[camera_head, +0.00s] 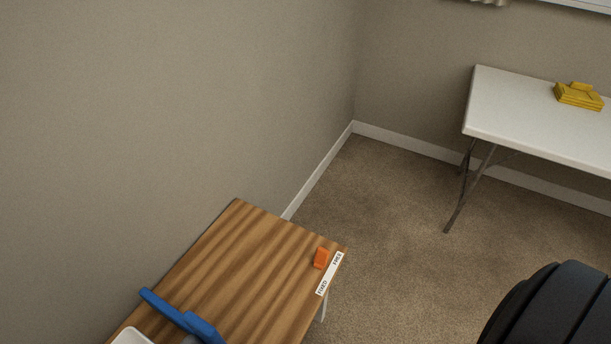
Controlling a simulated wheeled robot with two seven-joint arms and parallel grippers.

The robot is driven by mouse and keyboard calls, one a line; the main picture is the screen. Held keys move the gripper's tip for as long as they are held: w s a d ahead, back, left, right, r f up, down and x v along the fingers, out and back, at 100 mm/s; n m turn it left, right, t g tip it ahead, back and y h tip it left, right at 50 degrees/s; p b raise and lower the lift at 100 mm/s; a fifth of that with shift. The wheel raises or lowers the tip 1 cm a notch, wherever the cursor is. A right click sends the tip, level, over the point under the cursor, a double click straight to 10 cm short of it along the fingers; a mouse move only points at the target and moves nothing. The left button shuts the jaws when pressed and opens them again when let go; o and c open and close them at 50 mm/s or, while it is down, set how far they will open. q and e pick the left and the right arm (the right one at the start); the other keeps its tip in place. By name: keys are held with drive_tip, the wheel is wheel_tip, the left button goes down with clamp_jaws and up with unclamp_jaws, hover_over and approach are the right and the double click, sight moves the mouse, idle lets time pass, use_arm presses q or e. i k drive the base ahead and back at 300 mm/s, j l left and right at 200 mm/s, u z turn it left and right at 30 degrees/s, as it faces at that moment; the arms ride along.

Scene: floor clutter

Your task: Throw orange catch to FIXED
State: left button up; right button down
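The orange catch (321,258) is a small block on the wooden table (240,250), close to its right edge. A white label strip (329,273) runs along that edge, with FREE at its far end and FIXED at its near end. The catch stands beside the strip, nearer the FREE end. Its exact pivot or slot is too small to make out. Neither of my grippers is in view.
A blue object (180,315) and a white container (131,337), cut off by the frame, are at the table's near left. A wall runs along the left. A white table (520,115) with a yellow object (579,96) stands back right. Carpet between is clear.

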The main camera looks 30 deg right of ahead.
sight(321, 258)
drive_tip(key=l+z, duration=0.15)
drive_tip(key=z, duration=0.2)
drive_tip(key=i+l+z, duration=0.1)
drive_tip(key=z, duration=0.25)
drive_tip(key=l+z, duration=0.1)
drive_tip(key=z, duration=0.25)
